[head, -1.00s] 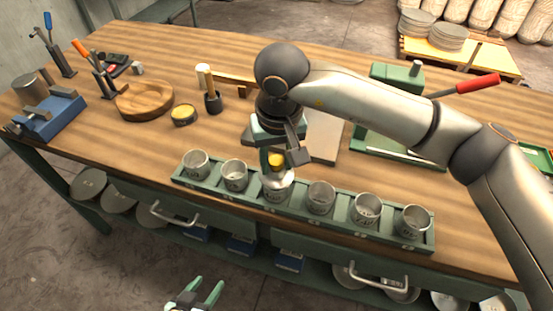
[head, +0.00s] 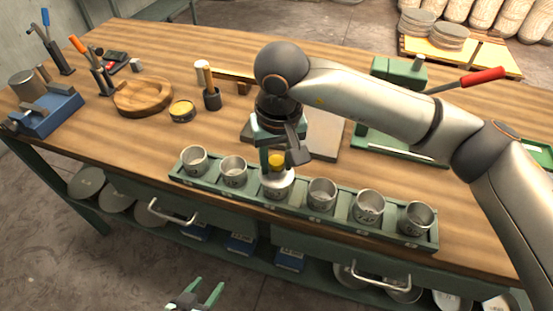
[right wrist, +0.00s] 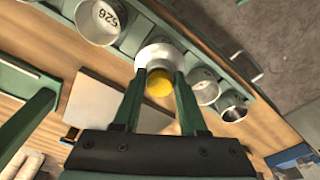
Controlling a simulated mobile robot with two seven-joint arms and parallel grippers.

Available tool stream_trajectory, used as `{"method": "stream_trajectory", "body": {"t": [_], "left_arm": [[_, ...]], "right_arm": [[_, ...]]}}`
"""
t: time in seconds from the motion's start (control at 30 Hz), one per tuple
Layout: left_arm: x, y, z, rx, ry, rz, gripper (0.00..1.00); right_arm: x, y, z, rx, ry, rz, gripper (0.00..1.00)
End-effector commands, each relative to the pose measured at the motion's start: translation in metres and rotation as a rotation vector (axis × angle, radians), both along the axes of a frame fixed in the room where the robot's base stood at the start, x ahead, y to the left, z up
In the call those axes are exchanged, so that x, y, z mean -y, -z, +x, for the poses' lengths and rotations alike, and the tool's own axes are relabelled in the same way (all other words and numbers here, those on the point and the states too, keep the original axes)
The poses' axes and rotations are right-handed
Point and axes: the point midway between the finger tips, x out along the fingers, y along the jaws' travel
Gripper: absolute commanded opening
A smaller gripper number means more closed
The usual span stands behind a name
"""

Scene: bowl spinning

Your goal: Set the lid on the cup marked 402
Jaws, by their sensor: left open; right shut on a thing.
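A pale metal lid (head: 278,177) with a yellow knob sits at the rim of the third cup from the left (head: 278,191) in a green rack. Whether it rests fully on the rim is hard to tell. My right gripper (head: 276,158) is shut on the lid by its knob, directly above that cup. The lid also shows in the right wrist view (right wrist: 158,52), between my fingers. The number on the cup under the lid is unreadable, so I cannot tell which cup is 402. My left gripper (head: 197,294) is open and empty, below the bench front.
The green rack (head: 240,190) holds a row of several open metal cups; one neighbour reads 526 (right wrist: 100,20) in the wrist view. A wooden bowl (head: 143,96), a yellow-topped tin (head: 182,111) and a grey plate (head: 325,136) lie behind.

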Motion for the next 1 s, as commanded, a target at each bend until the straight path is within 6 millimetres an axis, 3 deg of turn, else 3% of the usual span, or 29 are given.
{"method": "stream_trajectory", "body": {"t": [1.0], "left_arm": [[0.0,0.012,0.0,0.0,0.0,0.0,0.59]], "right_arm": [[0.0,0.006,0.0,0.001,0.0,0.0,0.19]]}}
